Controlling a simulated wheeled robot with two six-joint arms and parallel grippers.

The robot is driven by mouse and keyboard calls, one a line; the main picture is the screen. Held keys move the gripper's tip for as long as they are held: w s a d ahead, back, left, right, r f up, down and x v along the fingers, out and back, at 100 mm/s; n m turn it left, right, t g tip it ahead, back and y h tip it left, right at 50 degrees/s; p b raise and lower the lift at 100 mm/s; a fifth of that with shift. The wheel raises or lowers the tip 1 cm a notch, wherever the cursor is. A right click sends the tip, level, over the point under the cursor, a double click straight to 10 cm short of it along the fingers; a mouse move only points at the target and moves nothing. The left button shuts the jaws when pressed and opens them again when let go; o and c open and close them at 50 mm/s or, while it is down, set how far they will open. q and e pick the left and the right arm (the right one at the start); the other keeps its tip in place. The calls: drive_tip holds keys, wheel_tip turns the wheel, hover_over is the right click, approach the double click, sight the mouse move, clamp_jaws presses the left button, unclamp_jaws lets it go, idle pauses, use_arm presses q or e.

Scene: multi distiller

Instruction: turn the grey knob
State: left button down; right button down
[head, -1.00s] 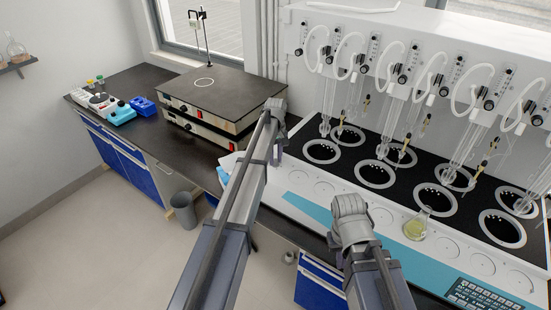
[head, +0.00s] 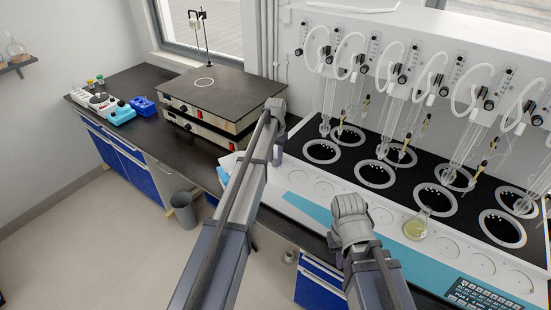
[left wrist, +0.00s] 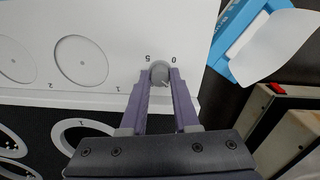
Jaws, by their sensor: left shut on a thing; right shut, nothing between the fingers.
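The grey knob (left wrist: 160,73) is a small round knob on the white front edge of the distiller, between the printed marks 5 and 0. My left gripper (left wrist: 160,78) is shut on it in the left wrist view, with one purple finger on each side. In the head view the left wrist (head: 276,148) hangs down at the distiller's left end, and the fingers and the knob cannot be made out. My right arm's wrist (head: 350,212) is over the distiller's front edge; its fingers are hidden from view.
The white distiller (head: 480,262) fills the right, with black heating wells and hanging glassware. A flask of yellowish liquid (head: 415,228) stands on its front ledge, right of my right arm. A blue and white box (left wrist: 262,42) lies close to the knob. Stacked hotplates (head: 215,100) stand behind.

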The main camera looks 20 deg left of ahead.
sight(275, 160)
use_arm(q)
drive_tip(key=m, duration=0.5)
idle(0.6)
drive_tip(key=c, duration=0.7)
unclamp_jaws()
drive_tip(key=shift+o, duration=0.2)
drive_tip(key=shift+r, duration=0.1)
wheel_tip(275, 160, up, 8)
drive_tip(key=p, duration=0.8)
drive_tip(key=shift+f, duration=0.2)
